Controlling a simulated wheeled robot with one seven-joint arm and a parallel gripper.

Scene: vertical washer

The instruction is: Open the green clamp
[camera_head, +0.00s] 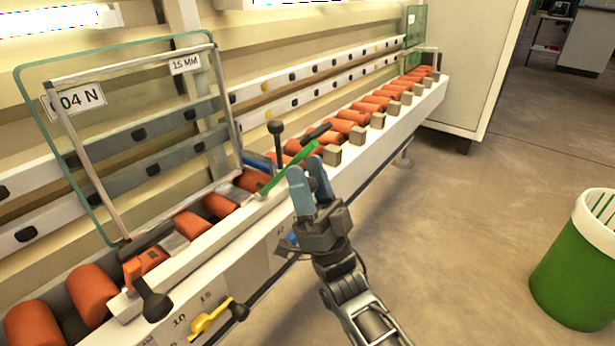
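The green clamp (285,170) shows as a slanted green bar at the roller rail, right of the framed glass panel. My gripper (305,168) is just right of and below the bar, at the rail's front edge. Its two blue-grey fingers point up towards the rail, with a narrow gap between them. I see nothing held in the gap. I cannot tell whether a fingertip touches the green bar.
A black-knobbed lever (276,142) stands just behind the green bar. Orange rollers (220,205) line the rail, with metal blocks (378,120) along its right part. An orange clamp (145,275) and yellow handle (210,318) are lower left. A green bin (570,275) stands right; the floor between is clear.

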